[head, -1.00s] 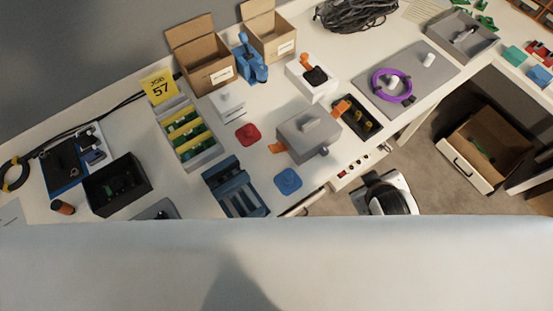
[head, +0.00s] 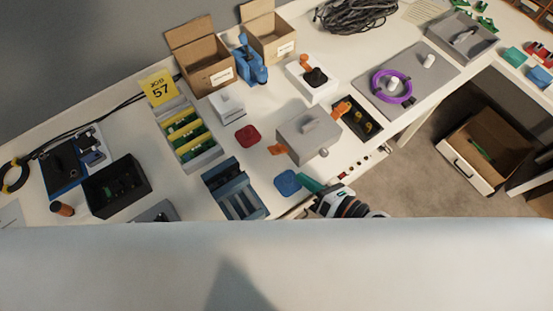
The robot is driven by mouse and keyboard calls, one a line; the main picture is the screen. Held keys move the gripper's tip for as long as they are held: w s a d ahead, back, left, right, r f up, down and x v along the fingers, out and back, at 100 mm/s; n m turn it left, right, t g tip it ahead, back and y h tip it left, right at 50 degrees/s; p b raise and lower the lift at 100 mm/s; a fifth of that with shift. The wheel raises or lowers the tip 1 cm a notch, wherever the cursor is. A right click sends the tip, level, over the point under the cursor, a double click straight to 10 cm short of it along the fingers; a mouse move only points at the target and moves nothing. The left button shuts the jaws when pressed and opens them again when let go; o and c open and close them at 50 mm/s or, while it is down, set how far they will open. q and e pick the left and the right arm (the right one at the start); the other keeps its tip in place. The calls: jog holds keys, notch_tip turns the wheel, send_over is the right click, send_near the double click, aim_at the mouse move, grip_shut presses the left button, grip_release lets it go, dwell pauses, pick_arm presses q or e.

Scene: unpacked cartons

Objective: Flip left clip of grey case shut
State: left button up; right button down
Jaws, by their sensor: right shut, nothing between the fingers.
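The grey case (head: 308,136) sits closed on the white table, with a handle on its lid. Its left clip (head: 277,150) is orange and sticks out flat to the left of the case. Its right clip (head: 342,108) is also orange and sticks out from the opposite side. My right gripper (head: 309,184) is at the table's front edge, below the case and apart from both clips. My left gripper is not in view.
The blue knobbed piece (head: 287,183) and a red piece (head: 247,135) lie near the left clip. A dark blue rack (head: 235,190) stands left of them. A black bin (head: 357,120) with yellow parts is close to the right clip. Boxes stand behind.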

aim_at(279, 149)
jog(key=shift+s+f, duration=0.1)
jog(key=shift+a, duration=0.15)
jog(key=p+x, duration=0.2)
jog(key=x, duration=0.8)
